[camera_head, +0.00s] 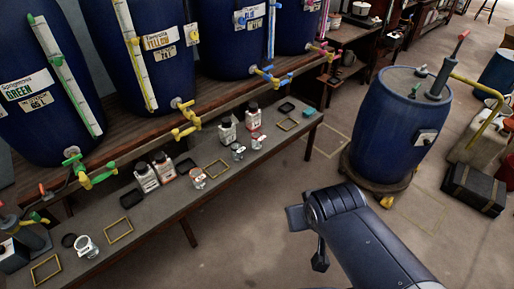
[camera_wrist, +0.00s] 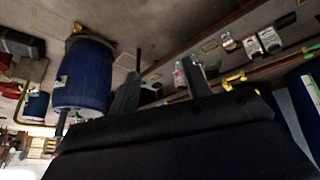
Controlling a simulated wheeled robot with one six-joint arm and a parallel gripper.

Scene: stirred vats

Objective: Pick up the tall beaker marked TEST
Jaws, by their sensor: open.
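Several small clear beakers stand on the low grey bench in the head view: one at the near left (camera_head: 86,246), one in the middle (camera_head: 198,177), and two further right (camera_head: 238,151) (camera_head: 257,140). I cannot read TEST on any of them, so I cannot tell which is the marked one. My gripper (camera_wrist: 162,82) is open and empty in the wrist view, its two dark fingers apart. In the head view my arm reaches in from the lower right, over the floor and apart from the bench.
White bottles (camera_head: 146,177) and yellow frames (camera_head: 215,169) share the bench (camera_head: 165,205). Large blue vats (camera_head: 150,55) with coloured taps stand behind it. A blue drum (camera_head: 396,125) stands on the floor at right, near a black case (camera_head: 474,188). Floor between bench and drum is clear.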

